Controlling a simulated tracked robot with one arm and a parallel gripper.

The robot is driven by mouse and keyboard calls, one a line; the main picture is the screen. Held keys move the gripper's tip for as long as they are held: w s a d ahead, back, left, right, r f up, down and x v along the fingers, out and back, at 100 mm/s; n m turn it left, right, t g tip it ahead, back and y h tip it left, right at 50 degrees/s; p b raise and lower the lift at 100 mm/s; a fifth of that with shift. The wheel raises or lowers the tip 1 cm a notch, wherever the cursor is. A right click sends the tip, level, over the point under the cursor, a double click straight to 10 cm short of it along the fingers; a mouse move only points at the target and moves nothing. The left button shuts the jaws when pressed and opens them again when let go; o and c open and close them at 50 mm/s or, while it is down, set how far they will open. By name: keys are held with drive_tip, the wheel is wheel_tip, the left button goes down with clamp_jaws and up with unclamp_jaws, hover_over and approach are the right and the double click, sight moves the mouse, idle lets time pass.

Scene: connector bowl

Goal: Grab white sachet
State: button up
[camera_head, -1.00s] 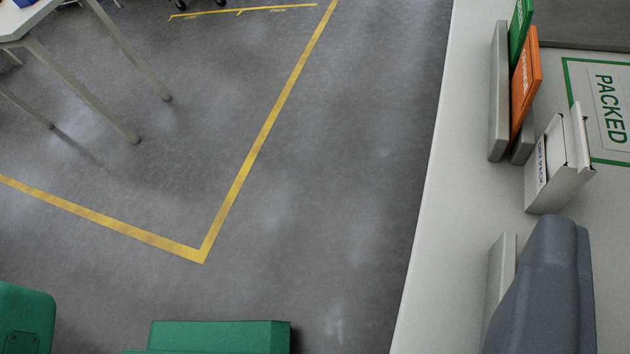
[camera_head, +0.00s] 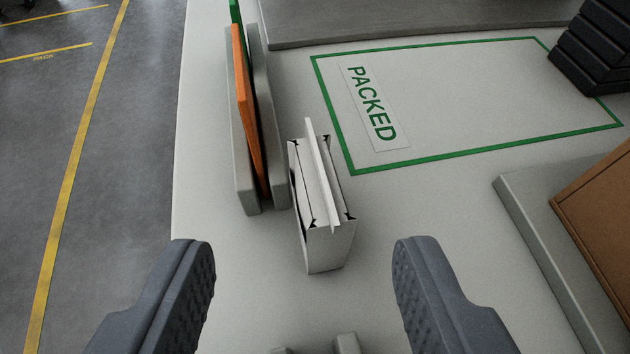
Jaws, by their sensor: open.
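A small white open-topped box (camera_head: 331,246) stands on the pale tabletop, ahead of my gripper and near the middle of the view. A thin white flat piece, which looks like the white sachet (camera_head: 318,170), stands on edge in it and sticks up above its rim. Other white pieces show inside the box, too tight together to tell apart. My gripper (camera_head: 304,275) is open, with one grey padded finger on each side of the picture. Nothing is between the fingers, and the box lies beyond them, roughly centred between them.
A grey slotted holder (camera_head: 266,120) with an orange flat packet (camera_head: 245,105) and a green one stands just left of the box. A green-outlined PACKED area (camera_head: 460,95) is behind. Black stacked trays (camera_head: 595,50) and a brown box (camera_head: 605,230) on a grey base are at right. The table edge is at left.

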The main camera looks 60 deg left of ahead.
sight(317, 193)
drive_tip(key=x, duration=0.2)
drive_tip(key=b+x, duration=0.1)
drive_tip(key=x, duration=0.2)
drive_tip(key=shift+w+r, duration=0.1)
drive_tip(key=shift+w, duration=0.2)
drive_tip(key=shift+r, duration=0.1)
clamp_jaws()
